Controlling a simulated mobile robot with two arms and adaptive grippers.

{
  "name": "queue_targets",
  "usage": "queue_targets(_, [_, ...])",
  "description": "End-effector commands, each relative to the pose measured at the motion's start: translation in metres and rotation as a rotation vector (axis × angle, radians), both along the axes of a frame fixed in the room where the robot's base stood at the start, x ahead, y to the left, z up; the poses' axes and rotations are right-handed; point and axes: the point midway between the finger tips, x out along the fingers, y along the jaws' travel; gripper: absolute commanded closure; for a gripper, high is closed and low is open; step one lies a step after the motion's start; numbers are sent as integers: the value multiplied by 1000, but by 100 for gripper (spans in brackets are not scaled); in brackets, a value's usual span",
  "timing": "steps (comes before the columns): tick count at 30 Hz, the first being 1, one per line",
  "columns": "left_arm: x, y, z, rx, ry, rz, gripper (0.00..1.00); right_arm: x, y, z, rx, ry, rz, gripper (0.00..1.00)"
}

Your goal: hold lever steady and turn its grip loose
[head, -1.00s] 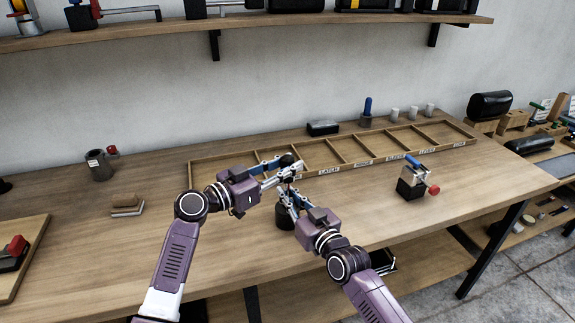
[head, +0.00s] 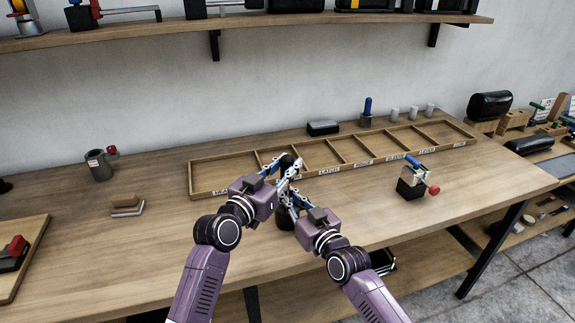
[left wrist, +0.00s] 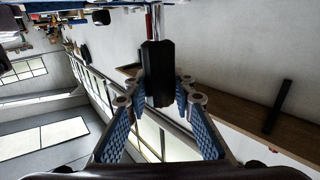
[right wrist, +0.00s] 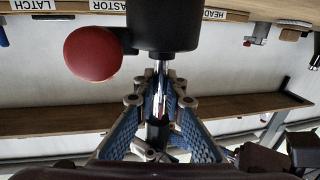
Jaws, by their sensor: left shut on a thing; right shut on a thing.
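The lever stands upright on the bench. Its black grip (head: 287,159) is at the top, and it also shows in the left wrist view (left wrist: 157,70). Below is a thin metal rod (right wrist: 161,68) rising from a dark cylindrical base (head: 285,217) with a red ball knob (right wrist: 92,53) at its side. My left gripper (head: 290,170) is shut on the black grip, with the fingers on both sides of it. My right gripper (head: 287,192) is shut on the rod lower down, between grip and base. The fingers hide part of the rod in the head view.
A shallow divided wooden tray (head: 222,165) with labels lies just behind the lever. A block device with a red knob (head: 412,183) stands to the right, a dark cup (head: 98,165) to the left.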

Motion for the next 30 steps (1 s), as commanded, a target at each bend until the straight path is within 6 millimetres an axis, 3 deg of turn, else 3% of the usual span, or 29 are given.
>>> queue_targets(9, [0, 1, -5, 5, 7, 2, 100, 0, 1, 1, 2, -1, 1, 100])
queue_targets(10, [0, 1, -5, 5, 7, 2, 75, 0, 1, 1, 2, -1, 1, 100])
queue_targets(15, [0, 1, -3, 4, 5, 2, 58, 0, 1, 1, 2, -1, 1, 100])
queue_targets(25, [-2, 2, -1, 2, 1, 1, 58, 0, 0, 1, 1, 0, 0, 100])
queue_targets(30, [-18, 12, -2, 4, 0, 2, 58, 0, 0, 1, 1, 0, 0, 100])
